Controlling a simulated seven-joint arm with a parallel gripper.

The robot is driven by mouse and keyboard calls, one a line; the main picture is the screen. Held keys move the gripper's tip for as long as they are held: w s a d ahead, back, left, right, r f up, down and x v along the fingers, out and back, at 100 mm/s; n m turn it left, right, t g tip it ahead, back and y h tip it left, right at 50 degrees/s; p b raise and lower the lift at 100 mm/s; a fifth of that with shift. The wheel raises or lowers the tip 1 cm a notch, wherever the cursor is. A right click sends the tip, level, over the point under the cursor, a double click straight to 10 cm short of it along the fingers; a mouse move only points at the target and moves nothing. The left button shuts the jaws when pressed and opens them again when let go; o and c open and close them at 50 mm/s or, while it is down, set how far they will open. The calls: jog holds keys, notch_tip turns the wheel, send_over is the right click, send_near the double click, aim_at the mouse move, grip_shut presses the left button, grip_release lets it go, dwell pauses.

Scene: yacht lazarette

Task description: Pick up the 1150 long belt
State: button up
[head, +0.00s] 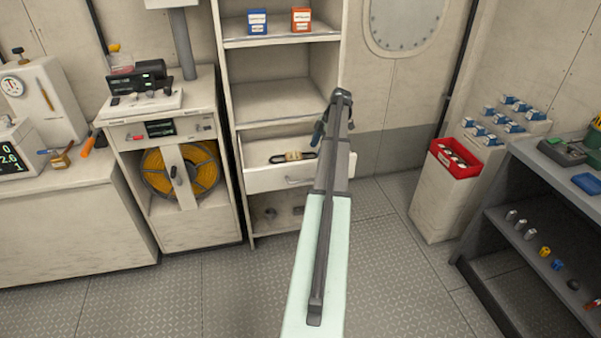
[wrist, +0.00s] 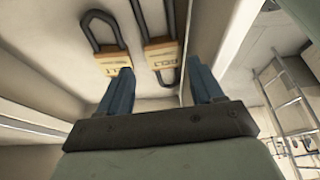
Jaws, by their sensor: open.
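Two black looped belts with tan paper labels lie in the open drawer (head: 262,182). In the wrist view the right belt (wrist: 163,57) sits between my fingers; its label is upside down and seems to read 1150. The left belt (wrist: 103,33) has a label partly covered by my left finger, so its number cannot be fully read. In the head view the belts (head: 292,156) appear small at the drawer's middle. My gripper (wrist: 160,70) is open and empty, with blue fingers pointing into the drawer. Contact with the belts cannot be told.
The drawer's side wall (wrist: 188,45) runs close by my right finger. Above the drawer are open shelves (head: 280,103) with a blue box (head: 257,21) and an orange box (head: 301,19). A red bin (head: 455,160) stands to the right. The floor between is clear.

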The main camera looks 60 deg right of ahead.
jog(key=x, duration=0.4)
jog(key=shift+f, duration=0.1)
jog(key=shift+x, duration=2.6)
jog(key=shift+a, duration=0.2)
jog(key=c, duration=0.8)
jog(key=shift+o, duration=0.2)
jog(key=shift+r, duration=0.2)
